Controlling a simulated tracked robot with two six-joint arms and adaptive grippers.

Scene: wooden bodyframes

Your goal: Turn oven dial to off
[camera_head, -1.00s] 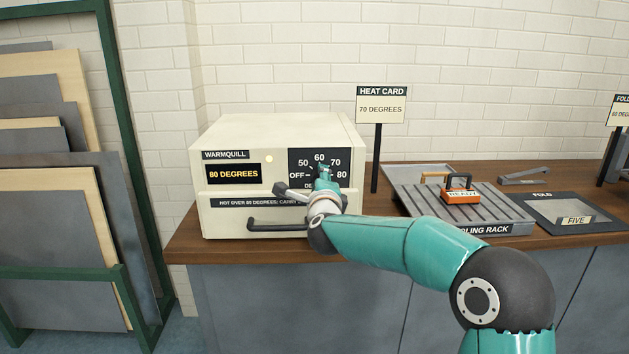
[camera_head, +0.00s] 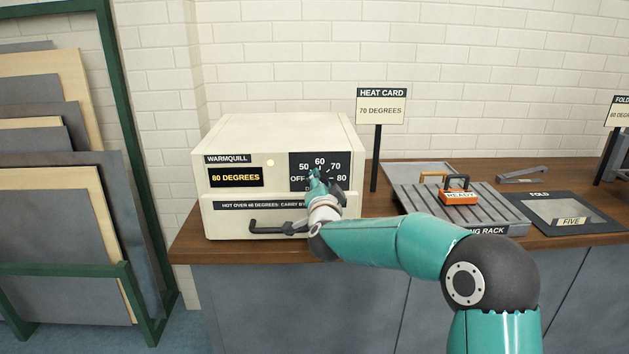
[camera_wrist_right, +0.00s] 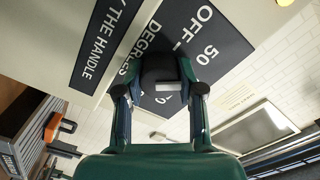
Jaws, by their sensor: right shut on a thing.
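The cream WARMQUILL oven (camera_head: 290,135) stands on the counter. Its display (camera_head: 236,177) reads 80 DEGREES. The black dial panel (camera_head: 335,160) is marked OFF, 50, 60, 70 and 80. My right gripper (camera_head: 318,180) is at the panel and covers the dial in the head view. In the right wrist view, the dark round dial (camera_wrist_right: 160,70) sits between the fingertips, which are shut on it. My left gripper is not in view.
The oven handle (camera_head: 268,229) is below the dial, close to my right wrist. A cooling rack (camera_head: 430,205) with an orange READY block (camera_head: 459,197) is to the right. The heat card (camera_head: 381,107) reads 70 DEGREES. Leaning panels (camera_head: 50,235) stand at left.

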